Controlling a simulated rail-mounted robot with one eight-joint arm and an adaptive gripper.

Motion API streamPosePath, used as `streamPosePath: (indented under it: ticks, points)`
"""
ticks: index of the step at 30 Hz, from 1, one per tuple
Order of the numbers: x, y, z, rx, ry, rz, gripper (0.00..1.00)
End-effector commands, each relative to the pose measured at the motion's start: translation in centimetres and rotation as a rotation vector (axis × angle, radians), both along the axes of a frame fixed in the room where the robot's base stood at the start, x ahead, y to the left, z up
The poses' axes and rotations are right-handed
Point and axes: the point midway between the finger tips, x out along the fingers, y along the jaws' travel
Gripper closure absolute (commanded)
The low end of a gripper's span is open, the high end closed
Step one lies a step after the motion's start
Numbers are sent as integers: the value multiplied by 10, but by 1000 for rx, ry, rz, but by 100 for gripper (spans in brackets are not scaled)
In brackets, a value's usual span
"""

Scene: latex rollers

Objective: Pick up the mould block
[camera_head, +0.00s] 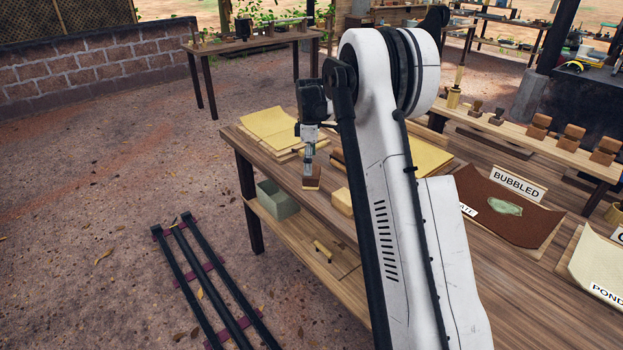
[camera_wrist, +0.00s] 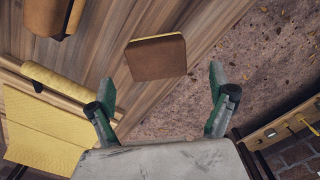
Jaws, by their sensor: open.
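A small brown block with a pale yellow edge, seemingly the mould block (camera_head: 313,184), sits near the left edge of the wooden table. In the wrist view the block (camera_wrist: 157,57) lies on the planks just beyond my fingertips, roughly centred between them. My gripper (camera_head: 308,168) points down right above the block in the head view. In the wrist view my gripper (camera_wrist: 161,80) has its two green-sided fingers spread wide with nothing between them. I cannot tell the exact height gap between the fingertips and the block.
A yellow block (camera_head: 342,201) stands close by, partly behind my arm. Yellow sheets (camera_head: 270,124) lie at the table's far end. A grey-green bin (camera_head: 277,199) sits on the lower shelf. Brown sheets with a "BUBBLED" sign (camera_head: 517,183) lie right.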

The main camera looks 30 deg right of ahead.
Motion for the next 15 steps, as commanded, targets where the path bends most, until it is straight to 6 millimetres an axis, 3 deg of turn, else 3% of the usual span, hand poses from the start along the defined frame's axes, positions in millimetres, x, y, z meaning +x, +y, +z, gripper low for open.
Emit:
streamPosePath:
  ticks: [8, 15]
  points:
    - [0, -1, -15, 0, 0, -1, 11]
    - [1, -6, -44, 0, 0, -1, 11]
